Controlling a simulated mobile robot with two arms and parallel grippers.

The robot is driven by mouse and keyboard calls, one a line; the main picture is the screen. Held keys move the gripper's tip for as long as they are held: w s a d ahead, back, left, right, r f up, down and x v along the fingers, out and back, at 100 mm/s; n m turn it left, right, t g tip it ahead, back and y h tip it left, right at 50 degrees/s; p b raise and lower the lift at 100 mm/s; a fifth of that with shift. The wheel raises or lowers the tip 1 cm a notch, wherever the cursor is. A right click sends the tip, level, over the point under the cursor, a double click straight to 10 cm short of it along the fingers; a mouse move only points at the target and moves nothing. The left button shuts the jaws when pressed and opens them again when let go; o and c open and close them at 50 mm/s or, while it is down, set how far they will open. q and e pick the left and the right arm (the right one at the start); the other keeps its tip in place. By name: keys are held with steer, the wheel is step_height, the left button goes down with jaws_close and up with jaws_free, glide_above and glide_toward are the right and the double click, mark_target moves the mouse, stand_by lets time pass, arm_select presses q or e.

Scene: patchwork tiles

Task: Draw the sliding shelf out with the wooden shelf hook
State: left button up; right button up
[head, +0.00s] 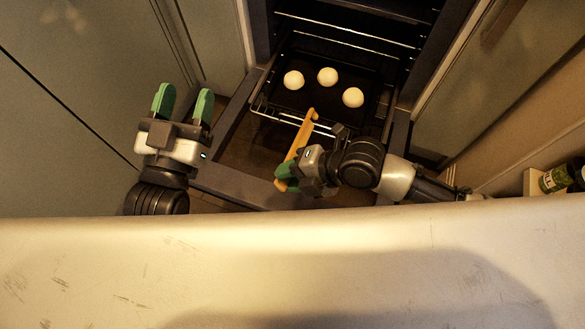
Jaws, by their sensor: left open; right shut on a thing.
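The wooden shelf hook (301,136) is a slim, light wooden stick. My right gripper (285,178) is shut on its near end. The hook's far end lies at the front edge of the sliding shelf (264,105), over its wire rim; I cannot tell whether it is caught on the rim. The shelf sits inside the dark oven and carries a dark tray (318,95) with three pale round pieces (327,76). My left gripper (181,103) is open and empty, left of the oven opening, apart from the hook and shelf.
Higher wire rails (345,33) cross the oven behind the tray. The dark oven door frame (238,184) lies open below. Cabinet fronts (70,70) stand on the left and on the right (500,85). A jar (556,179) stands at the far right.

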steer(key=shift+s+a+r+p, duration=0.2)
steer(key=shift+s+r+p, duration=0.3)
steer(key=shift+p, duration=0.05)
steer(key=shift+s+a+r+p, duration=0.35)
steer(key=shift+s+r+p, duration=0.3)
steer(key=shift+s+p, duration=0.3)
steer(key=shift+a+r+p, duration=0.1)
steer(key=shift+r+p, duration=0.05)
steer(key=shift+p, duration=0.15)
arm_select(q)
steer(key=s+a+f+g+y, duration=0.2)
steer(key=s+f+g, duration=0.2)
steer(key=f+g, duration=0.2)
steer(key=s+a+f+g+y+p, duration=0.1)
steer(key=s+a+f+g+y, duration=0.1)
steer(key=s+f+g, duration=0.2)
steer(key=shift+a+f+n+g, duration=0.25)
steer(key=shift+f+n+g, duration=0.05)
steer(key=shift+f+g, duration=1.3)
arm_select(e)
steer(key=shift+s+a+r, duration=0.25)
steer(key=shift+s+r, duration=0.15)
steer(key=shift+s, duration=0.25)
arm_select(q)
steer(key=shift+r, duration=0.1)
